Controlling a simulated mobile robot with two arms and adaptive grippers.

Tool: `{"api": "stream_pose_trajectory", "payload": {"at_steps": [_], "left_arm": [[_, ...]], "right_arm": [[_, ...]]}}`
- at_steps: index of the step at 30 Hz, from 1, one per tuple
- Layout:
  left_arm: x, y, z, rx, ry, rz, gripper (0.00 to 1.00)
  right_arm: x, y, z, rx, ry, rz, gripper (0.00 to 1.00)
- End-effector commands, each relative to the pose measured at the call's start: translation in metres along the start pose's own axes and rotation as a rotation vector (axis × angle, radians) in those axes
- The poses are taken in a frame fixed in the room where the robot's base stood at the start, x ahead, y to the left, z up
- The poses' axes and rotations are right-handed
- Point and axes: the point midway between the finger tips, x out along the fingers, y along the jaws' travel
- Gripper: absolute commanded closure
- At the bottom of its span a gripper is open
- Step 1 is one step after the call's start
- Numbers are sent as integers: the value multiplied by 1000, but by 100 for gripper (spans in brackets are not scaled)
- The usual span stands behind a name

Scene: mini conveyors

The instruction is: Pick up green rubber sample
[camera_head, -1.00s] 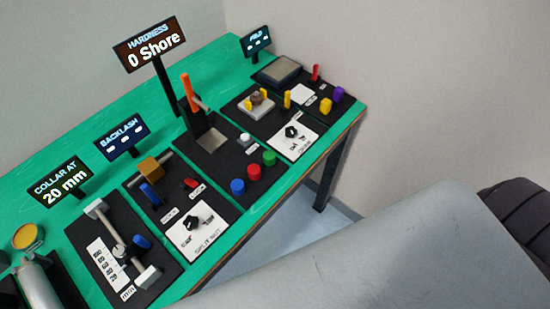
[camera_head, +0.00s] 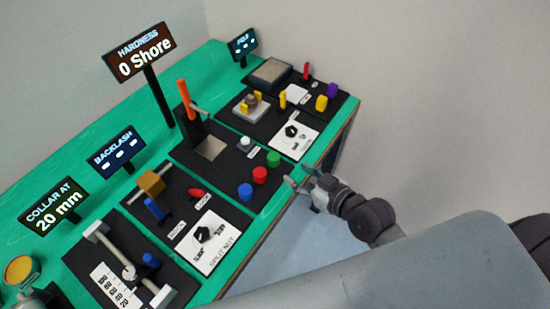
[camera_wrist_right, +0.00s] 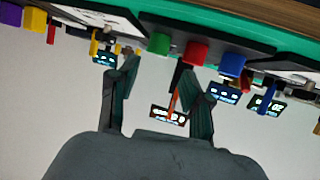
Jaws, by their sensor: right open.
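The green rubber sample (camera_head: 273,159) stands on the black hardness panel near the table's front edge, in a row with a red sample (camera_head: 260,174) and a blue sample (camera_head: 245,191). My right gripper (camera_head: 298,176) is open and empty, just off the front edge, to the right of the green sample and apart from it. In the right wrist view the green sample (camera_wrist_right: 160,45) shows beyond the gap between my open fingers (camera_wrist_right: 163,82), with the red one (camera_wrist_right: 195,53) beside it.
The hardness panel has an orange lever (camera_head: 184,96) and a grey plate. A split-nut panel (camera_head: 203,240) lies to its left and a panel with yellow posts (camera_head: 283,100) behind it. Signs stand along the back. Floor is free before the table.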

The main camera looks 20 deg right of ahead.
Motion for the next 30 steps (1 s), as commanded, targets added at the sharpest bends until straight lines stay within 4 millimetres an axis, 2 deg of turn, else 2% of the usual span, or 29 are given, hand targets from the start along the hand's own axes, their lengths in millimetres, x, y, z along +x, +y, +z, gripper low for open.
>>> {"api": "stream_pose_trajectory", "payload": {"at_steps": [3,6,14,21,30], "left_arm": [[-4,4,1,-1,-2,5,60],[-5,4,1,-1,-2,5,60],[-9,-1,1,2,-3,-1,60],[-15,-2,0,2,-2,-2,60],[-15,-4,-2,3,0,-4,60]], "right_arm": [[25,0,-2,2,1,0,51],[39,0,-1,2,0,1,51],[59,1,-1,3,-1,1,51],[94,4,-1,2,-1,1,51],[101,4,1,0,-2,1,51]]}}
